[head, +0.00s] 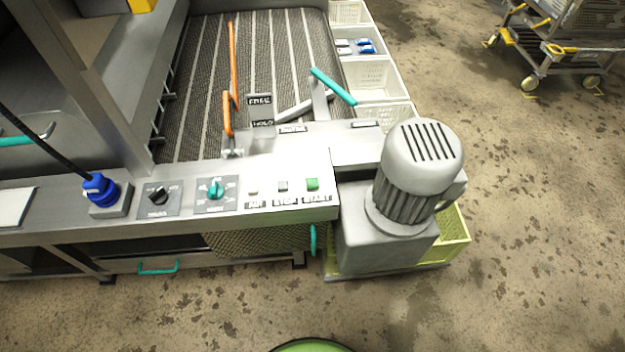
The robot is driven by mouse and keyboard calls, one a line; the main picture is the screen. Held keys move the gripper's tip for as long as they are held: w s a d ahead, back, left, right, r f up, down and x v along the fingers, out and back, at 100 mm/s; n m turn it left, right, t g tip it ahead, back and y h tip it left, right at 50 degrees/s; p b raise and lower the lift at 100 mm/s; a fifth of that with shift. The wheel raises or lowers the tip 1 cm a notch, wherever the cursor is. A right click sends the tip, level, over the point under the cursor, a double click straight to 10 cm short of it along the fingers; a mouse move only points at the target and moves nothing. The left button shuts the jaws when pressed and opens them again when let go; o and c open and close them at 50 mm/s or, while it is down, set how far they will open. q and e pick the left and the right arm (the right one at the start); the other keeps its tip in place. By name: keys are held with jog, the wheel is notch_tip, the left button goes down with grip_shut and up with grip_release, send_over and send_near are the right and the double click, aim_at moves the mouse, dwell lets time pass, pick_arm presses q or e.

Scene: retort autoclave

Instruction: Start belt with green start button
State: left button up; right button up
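The green start button (312,184) is on the front control panel (265,178), at its right end, above a START label. A grey stop button (283,186) and a pale button (253,189) sit to its left. The conveyor belt (200,95), dark mesh with light stripes, runs away behind the panel. Whether the belt is moving cannot be told from one frame. Neither of my grippers shows in the head view.
A grey motor (420,165) stands right of the panel. Left of the buttons are a teal knob (216,190), a black knob (158,195) and a blue connector (100,188). An orange lever (228,112) and a teal handle (333,86) rise behind.

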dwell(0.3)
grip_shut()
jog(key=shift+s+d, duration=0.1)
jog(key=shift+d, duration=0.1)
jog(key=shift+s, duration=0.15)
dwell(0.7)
